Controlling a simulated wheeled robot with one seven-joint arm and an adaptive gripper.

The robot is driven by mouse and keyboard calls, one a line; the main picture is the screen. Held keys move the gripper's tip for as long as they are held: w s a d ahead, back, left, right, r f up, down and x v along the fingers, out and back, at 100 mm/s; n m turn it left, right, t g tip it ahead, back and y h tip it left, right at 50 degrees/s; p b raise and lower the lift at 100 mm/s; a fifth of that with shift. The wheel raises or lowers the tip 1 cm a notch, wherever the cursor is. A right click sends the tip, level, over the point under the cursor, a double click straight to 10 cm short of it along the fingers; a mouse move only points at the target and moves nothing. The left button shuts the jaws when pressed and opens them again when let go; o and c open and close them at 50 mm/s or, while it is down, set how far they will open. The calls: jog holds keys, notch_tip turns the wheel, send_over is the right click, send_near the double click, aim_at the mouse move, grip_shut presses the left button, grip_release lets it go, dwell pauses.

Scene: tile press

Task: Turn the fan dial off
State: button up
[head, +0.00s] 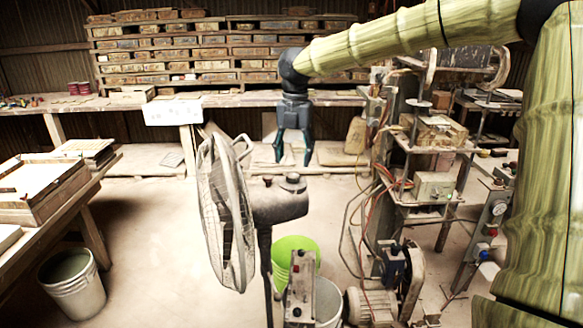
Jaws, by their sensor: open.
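A pedestal fan stands in the middle foreground, its round wire cage (222,215) turned to the left. Its dark motor housing (278,206) sits behind the cage on a pole. A dark knob (292,179) is on top of the housing; I cannot tell whether this is the fan dial or how it is set. A grey box (300,287) with small knobs stands low beside the pole. My gripper (293,160) points down with its two fingers spread, empty. In the picture it appears just above the knob; the depth gap is unclear.
The press machine (400,190) with cables and shelves stands right of the fan. A green bucket (294,252) and a white bucket (327,302) are below. A wooden table (90,200) is at left, with another bucket (72,284) under it. Floor left of the fan is clear.

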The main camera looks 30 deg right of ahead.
aim_at(293, 174)
notch_tip(293, 174, down, 4)
jog(key=shift+s+f+p, duration=0.1)
jog(key=shift+f+p, duration=0.05)
jog(key=shift+p, duration=0.45)
jog(key=shift+f, duration=0.6)
jog(key=shift+a, duration=0.1)
jog(key=c, duration=1.1)
